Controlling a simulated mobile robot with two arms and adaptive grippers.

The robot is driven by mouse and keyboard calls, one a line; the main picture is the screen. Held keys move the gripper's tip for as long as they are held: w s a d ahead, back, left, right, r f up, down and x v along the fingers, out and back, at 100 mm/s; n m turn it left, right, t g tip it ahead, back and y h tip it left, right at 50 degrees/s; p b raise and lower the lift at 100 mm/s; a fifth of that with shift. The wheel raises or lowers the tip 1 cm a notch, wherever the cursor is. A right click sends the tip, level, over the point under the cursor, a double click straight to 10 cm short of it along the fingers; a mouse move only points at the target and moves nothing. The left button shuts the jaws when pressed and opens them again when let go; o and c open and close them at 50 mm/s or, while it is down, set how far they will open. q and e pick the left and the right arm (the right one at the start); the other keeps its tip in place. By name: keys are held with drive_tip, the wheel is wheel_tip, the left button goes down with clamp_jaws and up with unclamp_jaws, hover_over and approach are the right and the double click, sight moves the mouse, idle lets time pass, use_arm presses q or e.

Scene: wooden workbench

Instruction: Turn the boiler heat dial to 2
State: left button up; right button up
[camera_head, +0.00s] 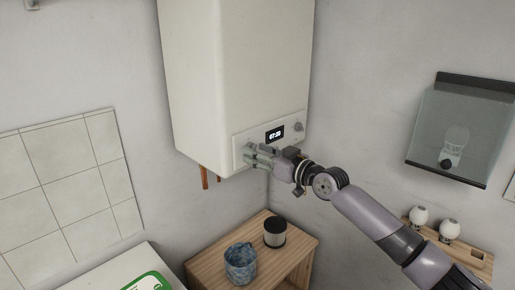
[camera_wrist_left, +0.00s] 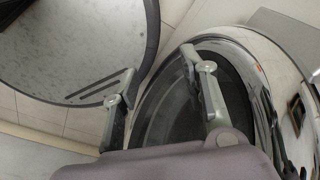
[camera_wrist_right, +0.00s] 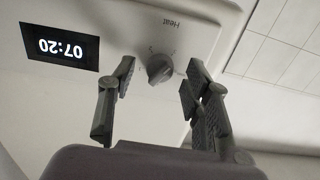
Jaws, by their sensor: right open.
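The white boiler (camera_head: 235,70) hangs in the corner, with a control panel along its lower front. The grey heat dial (camera_wrist_right: 159,70) shows in the right wrist view, upside down, beside the word "Heat"; its exact setting is too small to read. My right gripper (camera_wrist_right: 160,73) is open, with its fingers on either side of the dial and no clear contact. In the head view my right gripper (camera_head: 250,154) is at the panel's left end and hides the heat dial. My left gripper (camera_wrist_left: 158,62) is open and empty, away from the boiler.
The boiler display (camera_head: 275,133) reads 07:20; another knob (camera_head: 298,127) sits to its right. Copper pipes (camera_head: 205,177) hang below. A wooden table (camera_head: 297,258) holds a blue basket (camera_head: 240,264) and a dark-topped canister (camera_head: 275,232). A round chrome-rimmed opening (camera_wrist_left: 262,85) is near my left gripper.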

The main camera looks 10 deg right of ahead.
drive_tip(key=shift+w+a, duration=0.25)
drive_tip(key=shift+w, duration=0.05)
clamp_jaws()
idle(0.5)
